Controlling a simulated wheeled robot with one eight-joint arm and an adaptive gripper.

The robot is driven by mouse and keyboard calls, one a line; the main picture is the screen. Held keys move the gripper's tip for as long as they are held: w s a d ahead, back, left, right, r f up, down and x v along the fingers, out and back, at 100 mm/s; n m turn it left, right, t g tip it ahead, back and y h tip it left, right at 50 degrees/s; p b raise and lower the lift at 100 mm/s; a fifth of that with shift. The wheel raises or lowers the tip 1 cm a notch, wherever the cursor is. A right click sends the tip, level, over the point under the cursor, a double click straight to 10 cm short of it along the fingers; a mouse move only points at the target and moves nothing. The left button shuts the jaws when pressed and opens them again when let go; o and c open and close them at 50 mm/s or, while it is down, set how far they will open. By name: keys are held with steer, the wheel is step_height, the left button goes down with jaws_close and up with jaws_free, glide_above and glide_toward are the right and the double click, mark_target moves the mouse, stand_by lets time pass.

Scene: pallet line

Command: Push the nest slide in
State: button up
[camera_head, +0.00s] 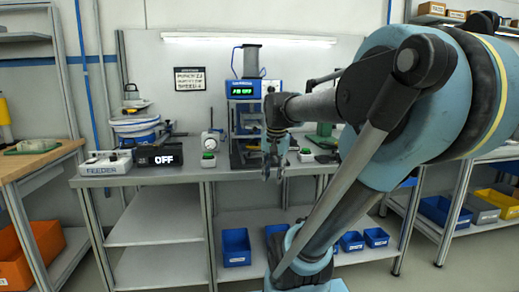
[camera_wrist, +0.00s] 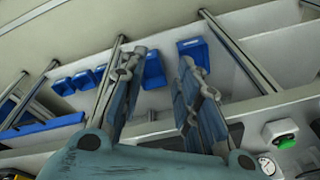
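The blue press (camera_head: 245,88) with a lit green display stands on the workbench against the back wall. Its lower part, where the nest would sit, is dark and partly covered by my gripper and arm. I cannot clearly make out the nest slide or how far in it is. My gripper (camera_head: 274,176) hangs in front of the press at the bench's front edge, pointing down. In the wrist view my gripper (camera_wrist: 164,58) shows two fingers apart with nothing between them. It is not clear whether it touches anything.
Green-button boxes (camera_head: 208,159) (camera_head: 306,155) stand either side of the press. Blue bins (camera_head: 236,248) sit on the lower shelf. A wooden-topped table (camera_head: 38,160) is far left.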

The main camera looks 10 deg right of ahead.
steer(key=w+r+m, duration=0.6)
steer(key=w+r, duration=0.3)
steer(key=w, duration=0.5)
steer(key=w+r+m, duration=0.6)
steer(key=w+r, duration=0.3)
steer(key=w, duration=0.5)
steer(key=w+f, duration=0.1)
steer(key=f, duration=0.4)
steer(key=w+f, duration=0.1)
steer(key=f, duration=0.5)
steer(key=w+f, duration=0.1)
steer(key=f, duration=0.5)
steer(key=shift+c, duration=0.2)
jaws_close()
